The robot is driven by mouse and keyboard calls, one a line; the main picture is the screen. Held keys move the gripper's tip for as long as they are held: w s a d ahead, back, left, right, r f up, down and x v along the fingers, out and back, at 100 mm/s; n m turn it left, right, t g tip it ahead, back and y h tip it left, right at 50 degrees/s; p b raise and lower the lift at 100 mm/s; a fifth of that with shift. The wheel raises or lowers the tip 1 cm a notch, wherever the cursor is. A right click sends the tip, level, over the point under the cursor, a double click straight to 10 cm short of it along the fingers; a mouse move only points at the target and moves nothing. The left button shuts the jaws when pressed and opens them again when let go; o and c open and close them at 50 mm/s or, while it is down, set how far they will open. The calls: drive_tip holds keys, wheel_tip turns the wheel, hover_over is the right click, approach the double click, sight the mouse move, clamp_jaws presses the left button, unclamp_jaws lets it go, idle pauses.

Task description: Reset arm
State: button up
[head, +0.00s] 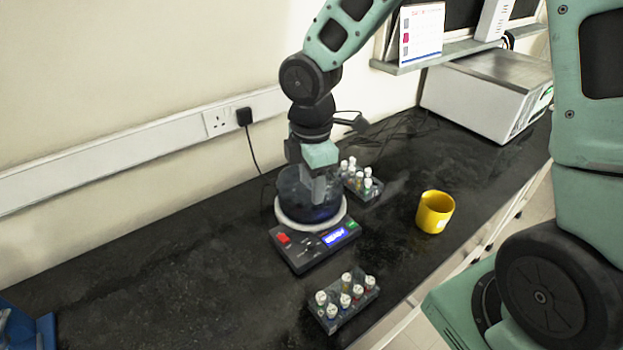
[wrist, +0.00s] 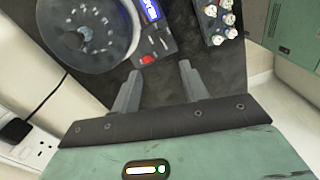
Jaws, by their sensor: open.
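My gripper (head: 319,187) points down in the head view, in front of or over a round glass-like vessel (head: 290,188) on a scale-like device with a lit display (head: 325,240). In the wrist view my gripper (wrist: 158,85) has its two fingers spread, with nothing between them but dark bench. The device's round top (wrist: 88,35) shows beyond the left finger there, and its red button (wrist: 147,59) lies just beyond the gap. The head view does not show how far the fingertips are above the device.
Racks of capped vials stand in front (head: 340,302) and behind (head: 362,183) the device. A yellow mug (head: 434,212) is to the right. A grey box (head: 488,92) stands at the back right. A plug and cable (head: 245,117) are on the wall. The bench's left side is mostly clear.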

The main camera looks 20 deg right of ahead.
idle(0.3)
drive_tip(key=s+a+r+m, duration=0.3)
drive_tip(key=s+m, duration=0.1)
drive_tip(key=s, duration=0.5)
drive_tip(key=s+a+r+m, duration=0.3)
drive_tip(key=s+m, duration=0.2)
drive_tip(key=s, duration=0.5)
drive_tip(key=shift+s+a+r+m+y, duration=0.15)
drive_tip(key=shift+a+r+m+y, duration=0.15)
drive_tip(key=shift+a, duration=0.05)
